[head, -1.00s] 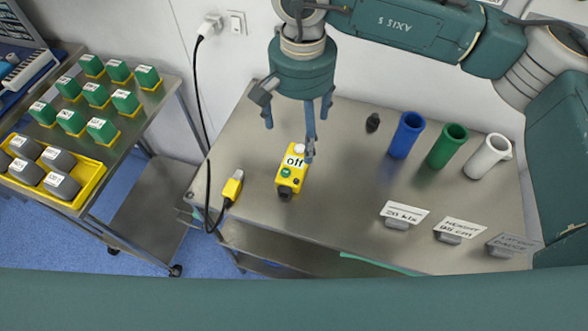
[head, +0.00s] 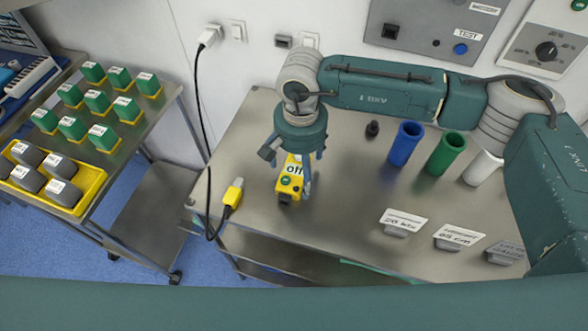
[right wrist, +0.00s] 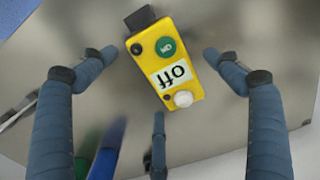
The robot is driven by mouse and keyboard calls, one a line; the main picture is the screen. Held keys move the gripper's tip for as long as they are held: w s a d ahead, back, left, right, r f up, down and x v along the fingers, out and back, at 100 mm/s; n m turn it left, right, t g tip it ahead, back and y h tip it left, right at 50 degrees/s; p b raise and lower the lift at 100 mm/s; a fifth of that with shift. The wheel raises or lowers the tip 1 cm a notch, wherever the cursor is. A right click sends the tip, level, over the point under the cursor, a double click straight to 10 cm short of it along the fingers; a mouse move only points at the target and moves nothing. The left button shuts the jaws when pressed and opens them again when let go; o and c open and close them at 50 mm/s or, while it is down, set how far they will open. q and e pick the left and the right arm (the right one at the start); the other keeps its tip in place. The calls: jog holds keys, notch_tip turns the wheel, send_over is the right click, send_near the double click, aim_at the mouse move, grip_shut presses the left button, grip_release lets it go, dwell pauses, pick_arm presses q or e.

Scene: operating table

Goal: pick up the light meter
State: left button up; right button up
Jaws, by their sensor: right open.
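The light meter (head: 290,183) is a yellow box with an "off" label, a green button and a dark end. It stands on the steel table. In the right wrist view the light meter (right wrist: 165,62) also shows a white dome. My right gripper (head: 296,190) is right above and around it, its upper part partly covered by the gripper in the head view. In the right wrist view my right gripper (right wrist: 160,75) is open, its blue fingers spread on both sides of the meter with gaps. My left gripper is not in view.
A yellow plug on a black cable (head: 233,193) lies left of the meter. Blue (head: 406,144), green (head: 446,153) and white (head: 482,168) cylinders stand to the right, with a small black piece (head: 372,128). Label cards (head: 404,221) stand at the front edge.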

jog(key=shift+f, duration=0.65)
jog(key=c, duration=1.4)
jog(key=shift+r, duration=0.1)
jog(key=shift+c, duration=0.2)
